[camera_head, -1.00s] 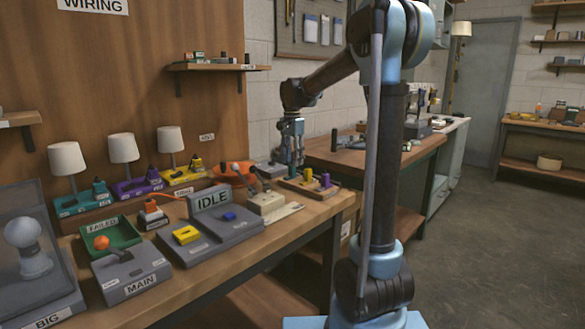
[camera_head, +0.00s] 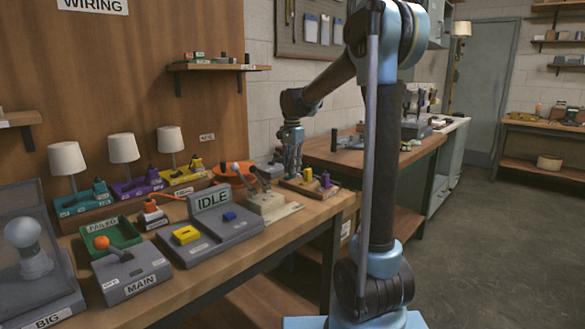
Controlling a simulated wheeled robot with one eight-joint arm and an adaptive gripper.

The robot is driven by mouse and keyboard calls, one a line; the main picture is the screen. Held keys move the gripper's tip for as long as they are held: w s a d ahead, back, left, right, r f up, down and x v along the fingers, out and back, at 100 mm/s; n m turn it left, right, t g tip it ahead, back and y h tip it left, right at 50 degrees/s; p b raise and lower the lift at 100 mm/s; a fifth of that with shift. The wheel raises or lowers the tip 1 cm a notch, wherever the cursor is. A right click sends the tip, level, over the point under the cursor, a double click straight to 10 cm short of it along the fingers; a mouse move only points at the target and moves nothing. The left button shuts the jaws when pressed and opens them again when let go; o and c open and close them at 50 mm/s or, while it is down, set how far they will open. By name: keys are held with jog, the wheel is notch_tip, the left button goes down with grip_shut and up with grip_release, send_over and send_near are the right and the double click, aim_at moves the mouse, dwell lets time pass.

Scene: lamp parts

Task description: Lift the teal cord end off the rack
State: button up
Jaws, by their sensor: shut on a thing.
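The rack (camera_head: 301,187) is a low wooden block at the right end of the wiring bench. A yellow cord end (camera_head: 308,174) and a purple cord end (camera_head: 325,180) stand upright in it. My gripper (camera_head: 291,172) points down at the rack's left end, left of the yellow cord end. It is shut on the teal cord end, which is mostly hidden by the fingers at this size. I cannot tell whether the teal end still touches the rack.
An orange round dish (camera_head: 233,169) and a beige block with a lever (camera_head: 266,203) stand left of the rack. The grey IDLE station (camera_head: 235,230) is further left. Three lamps stand at the back left. A second wooden table (camera_head: 380,157) lies behind.

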grip_shut()
jog(key=shift+r, duration=0.85)
dwell(0.4)
jog(key=shift+r, duration=1.1)
jog(key=shift+r, duration=2.05)
